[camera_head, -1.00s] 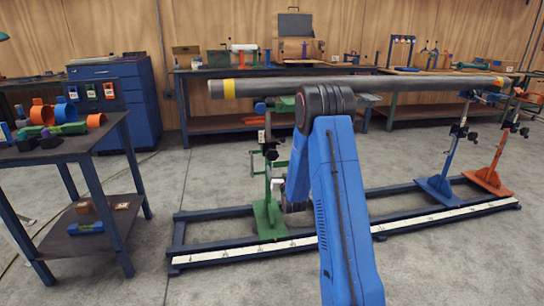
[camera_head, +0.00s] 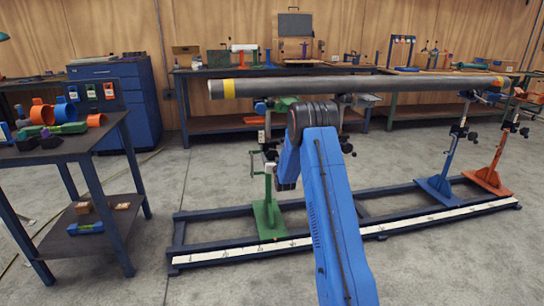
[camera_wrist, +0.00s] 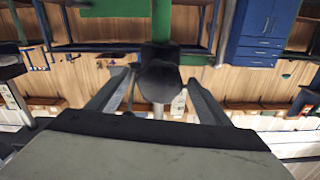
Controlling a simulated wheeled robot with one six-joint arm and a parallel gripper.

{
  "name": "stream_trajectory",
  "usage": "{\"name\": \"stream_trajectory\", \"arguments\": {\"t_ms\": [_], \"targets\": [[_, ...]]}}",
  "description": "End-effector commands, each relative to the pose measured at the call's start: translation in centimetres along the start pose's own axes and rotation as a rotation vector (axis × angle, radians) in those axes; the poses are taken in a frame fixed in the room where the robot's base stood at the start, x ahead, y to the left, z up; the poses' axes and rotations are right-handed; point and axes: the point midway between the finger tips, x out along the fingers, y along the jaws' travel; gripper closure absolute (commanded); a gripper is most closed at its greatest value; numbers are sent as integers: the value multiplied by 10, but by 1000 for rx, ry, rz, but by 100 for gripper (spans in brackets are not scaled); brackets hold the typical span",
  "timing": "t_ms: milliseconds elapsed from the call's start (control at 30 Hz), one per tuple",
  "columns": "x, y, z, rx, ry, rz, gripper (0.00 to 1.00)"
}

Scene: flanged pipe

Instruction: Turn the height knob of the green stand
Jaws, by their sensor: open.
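The green stand (camera_head: 268,217) is upright on the floor frame, under the left part of the long pipe. In the wrist view its green post (camera_wrist: 161,22) rises behind a black knob (camera_wrist: 159,78). My gripper (camera_wrist: 160,80) is open, with one finger on each side of the knob. I cannot tell whether either finger touches it. Black fittings (camera_head: 269,153) show on the stand's upper part.
The grey pipe (camera_head: 350,86) with a yellow band runs overhead across the stands. A blue stand (camera_head: 437,187) and an orange stand (camera_head: 490,178) are at the right. The blue floor frame (camera_head: 190,258) lies low. A parts table (camera_head: 60,152) is at the left.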

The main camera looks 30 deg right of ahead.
Motion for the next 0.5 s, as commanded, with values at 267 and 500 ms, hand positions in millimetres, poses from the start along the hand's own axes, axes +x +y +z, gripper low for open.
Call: {"name": "stream_trajectory", "arguments": {"t_ms": [267,500], "targets": [[23,0,0,0,0,0,28],[25,0,0,0,-1,0,28]]}}
